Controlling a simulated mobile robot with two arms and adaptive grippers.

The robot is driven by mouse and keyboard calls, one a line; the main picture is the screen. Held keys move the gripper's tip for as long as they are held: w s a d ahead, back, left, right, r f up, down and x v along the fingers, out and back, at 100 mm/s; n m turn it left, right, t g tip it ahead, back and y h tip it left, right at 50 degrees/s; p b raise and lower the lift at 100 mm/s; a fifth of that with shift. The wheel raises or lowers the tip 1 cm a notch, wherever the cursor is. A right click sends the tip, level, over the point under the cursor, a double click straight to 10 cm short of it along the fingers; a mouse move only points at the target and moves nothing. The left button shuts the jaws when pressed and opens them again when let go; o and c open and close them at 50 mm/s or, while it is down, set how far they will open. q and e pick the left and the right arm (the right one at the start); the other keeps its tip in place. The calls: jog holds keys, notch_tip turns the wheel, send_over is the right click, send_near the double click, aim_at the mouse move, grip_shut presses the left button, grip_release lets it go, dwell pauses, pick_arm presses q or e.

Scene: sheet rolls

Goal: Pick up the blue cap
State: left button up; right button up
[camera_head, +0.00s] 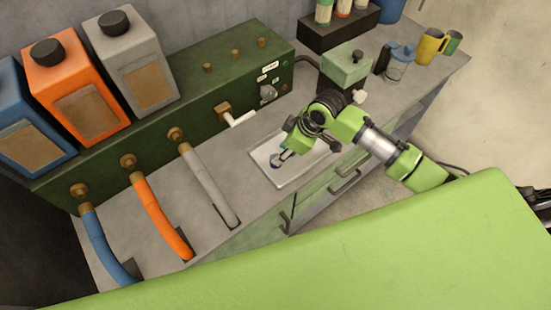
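A small blue-teal piece (286,155), possibly the blue cap, shows at the tip of my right gripper (284,152), over the shallow metal tray (291,180). It is too small to tell whether it is the cap, or whether it lies in the tray or between the fingers. My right gripper comes in from the right and points down at the tray; its fingers are mostly hidden by the wrist. A clear jar (395,71) with a blue lid (402,53) stands farther back on the counter. My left gripper is out of view.
Blue (38,125), orange (75,88) and grey (133,58) tanks stand on a green machine (205,98), with coloured hoses below. A green box (346,66) and a yellow mug (429,47) stand behind my arm. A bare counter strip lies left of the tray.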

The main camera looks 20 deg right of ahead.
jog(key=p+x, duration=0.1)
jog(key=x, duration=0.3)
jog(key=shift+s+a+f, duration=0.1)
jog(key=shift+a, duration=0.05)
jog(key=shift+f, duration=0.35)
jog(key=shift+c, duration=0.3)
jog(key=c, duration=0.6)
jog(key=shift+c, duration=0.2)
jog(key=shift+r, duration=0.1)
